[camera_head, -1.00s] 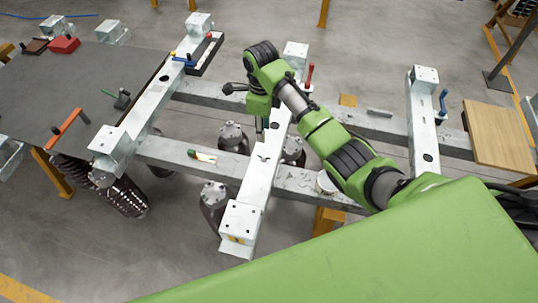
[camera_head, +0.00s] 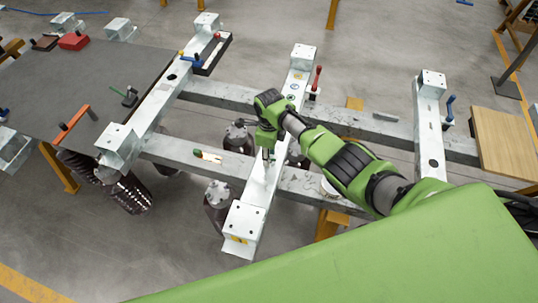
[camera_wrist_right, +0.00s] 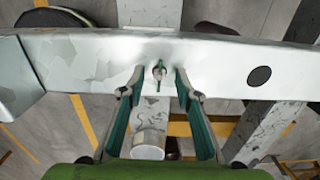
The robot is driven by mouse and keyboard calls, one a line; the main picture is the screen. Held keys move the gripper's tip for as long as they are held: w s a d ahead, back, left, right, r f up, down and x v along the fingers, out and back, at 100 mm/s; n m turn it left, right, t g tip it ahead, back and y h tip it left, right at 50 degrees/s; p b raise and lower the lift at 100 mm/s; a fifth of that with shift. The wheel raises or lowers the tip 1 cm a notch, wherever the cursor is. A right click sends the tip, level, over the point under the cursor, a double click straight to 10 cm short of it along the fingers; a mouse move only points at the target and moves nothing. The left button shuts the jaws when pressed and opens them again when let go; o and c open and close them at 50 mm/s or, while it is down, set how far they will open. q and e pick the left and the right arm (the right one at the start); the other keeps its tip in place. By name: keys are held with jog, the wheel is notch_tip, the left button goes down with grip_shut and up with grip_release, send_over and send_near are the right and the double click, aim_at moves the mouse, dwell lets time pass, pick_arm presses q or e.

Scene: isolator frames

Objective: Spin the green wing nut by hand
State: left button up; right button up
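The small green wing nut (camera_wrist_right: 158,82) sits on a metal stud on the galvanised steel beam (camera_wrist_right: 90,60) in the right wrist view. My right gripper (camera_wrist_right: 160,88) is open, with one finger on each side of the wing nut and a gap to both. In the head view my right gripper (camera_head: 267,155) points down over the middle beam (camera_head: 285,115), and I cannot make out the wing nut there. My left gripper is not in view.
A white cylindrical cup or can (camera_wrist_right: 149,143) stands below the beam line in the wrist view. A wooden board (camera_head: 505,145) is at right.

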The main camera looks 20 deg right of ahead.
grip_shut()
jog(key=shift+n, duration=0.3)
